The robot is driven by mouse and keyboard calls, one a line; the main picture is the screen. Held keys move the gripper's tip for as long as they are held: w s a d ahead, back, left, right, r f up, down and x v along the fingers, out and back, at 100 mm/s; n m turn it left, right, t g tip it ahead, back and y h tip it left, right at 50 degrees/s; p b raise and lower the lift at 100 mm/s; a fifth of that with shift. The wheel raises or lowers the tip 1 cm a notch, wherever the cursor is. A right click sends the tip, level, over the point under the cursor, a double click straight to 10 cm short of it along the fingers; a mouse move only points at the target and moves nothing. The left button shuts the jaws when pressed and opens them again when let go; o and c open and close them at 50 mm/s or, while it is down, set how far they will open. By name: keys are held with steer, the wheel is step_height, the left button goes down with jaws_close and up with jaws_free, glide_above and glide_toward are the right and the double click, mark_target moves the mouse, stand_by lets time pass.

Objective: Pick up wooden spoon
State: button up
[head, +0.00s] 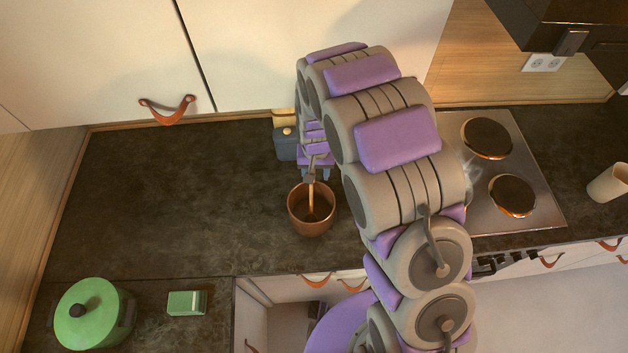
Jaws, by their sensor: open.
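The wooden spoon (311,199) stands in a copper-brown pot (296,225) on the dark counter, its handle rising out of the opening. Its lower end is inside the pot. My gripper (313,175) is just above and behind the pot, over the upper part of the spoon handle. Its fingers are small in this view and open. The handle's top seems to lie at or between the fingers, but I cannot tell whether they touch it.
A blue-grey container (286,145) stands close behind my gripper. A hob with burners (487,138) is to the right, partly behind my arm. A green lidded pot (85,318) and a small green box (187,303) are at front left. Cabinets overhang the back.

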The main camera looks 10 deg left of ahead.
steer(key=shift+a, duration=0.4)
steer(key=shift+a+f, duration=0.2)
steer(key=shift+a, duration=0.8)
steer(key=c, duration=0.4)
steer(key=shift+d, duration=0.35)
steer(key=c, duration=0.3)
steer(key=shift+d+r, duration=0.2)
steer(key=shift+d, duration=0.55)
jaws_close()
steer(key=shift+a, duration=0.7)
steer(key=r, duration=0.4)
steer(key=d+r, duration=0.1)
steer(key=r, duration=0.2)
step_height(320, 180, up, 5)
steer(key=s+d, duration=0.2)
steer(key=s, duration=0.6)
steer(key=s+d+b, duration=0.1)
steer(key=s+d, duration=0.1)
steer(key=s, duration=0.7)
steer(key=shift+s, duration=0.25)
